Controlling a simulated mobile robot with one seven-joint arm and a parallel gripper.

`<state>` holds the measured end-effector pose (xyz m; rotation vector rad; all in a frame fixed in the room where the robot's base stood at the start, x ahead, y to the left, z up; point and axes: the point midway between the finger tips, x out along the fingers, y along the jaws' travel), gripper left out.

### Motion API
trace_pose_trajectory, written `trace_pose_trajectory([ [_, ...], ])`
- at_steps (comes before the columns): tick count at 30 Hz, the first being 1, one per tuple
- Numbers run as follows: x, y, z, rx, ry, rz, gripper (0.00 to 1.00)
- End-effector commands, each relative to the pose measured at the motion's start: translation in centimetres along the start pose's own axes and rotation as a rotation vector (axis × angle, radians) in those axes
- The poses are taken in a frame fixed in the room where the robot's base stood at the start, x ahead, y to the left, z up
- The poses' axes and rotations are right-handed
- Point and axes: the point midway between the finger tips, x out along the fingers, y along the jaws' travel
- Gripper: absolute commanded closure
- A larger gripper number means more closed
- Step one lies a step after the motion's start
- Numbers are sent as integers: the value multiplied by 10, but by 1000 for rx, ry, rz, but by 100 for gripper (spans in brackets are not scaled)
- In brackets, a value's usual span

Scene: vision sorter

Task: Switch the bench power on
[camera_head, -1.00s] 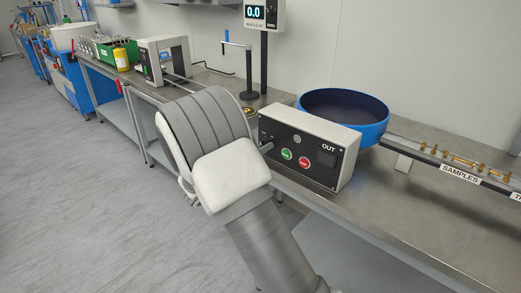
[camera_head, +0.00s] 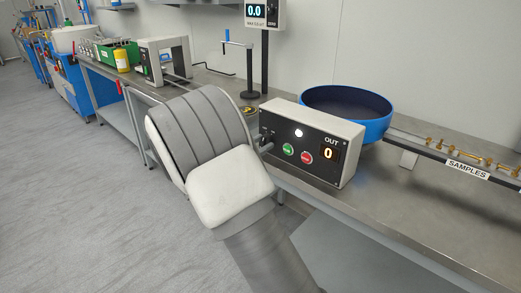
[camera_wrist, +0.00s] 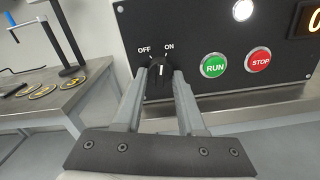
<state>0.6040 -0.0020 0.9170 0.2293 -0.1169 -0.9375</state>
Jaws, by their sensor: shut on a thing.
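The control box (camera_head: 325,128) stands on the bench with a dark front panel. A black rotary switch (camera_wrist: 160,70) sits under OFF and ON labels in the wrist view. Its white mark seems to lean toward ON. My gripper (camera_wrist: 160,84) is shut on the switch, one finger on each side; in the head view its end (camera_head: 267,148) touches the panel's left part. The indicator lamp (camera_head: 298,133) glows white, and it also shows in the wrist view (camera_wrist: 242,10). The display (camera_head: 328,154) under OUT reads an orange 0.
A green RUN button (camera_wrist: 214,66) and a red STOP button (camera_wrist: 258,60) are right of the switch. A blue bowl (camera_head: 375,128) stands behind the box. A SAMPLES rail (camera_head: 467,170) with brass parts runs right. A stand (camera_head: 250,75) is behind left.

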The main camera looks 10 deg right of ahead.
Motion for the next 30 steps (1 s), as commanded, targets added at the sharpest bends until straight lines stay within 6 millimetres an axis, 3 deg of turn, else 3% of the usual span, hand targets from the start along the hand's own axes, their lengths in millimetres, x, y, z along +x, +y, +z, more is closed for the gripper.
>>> trace_pose_trajectory([
  [12,-1,1,-2,239,1,-1,100],
  [30,-1,1,-1,292,2,-1,100],
])
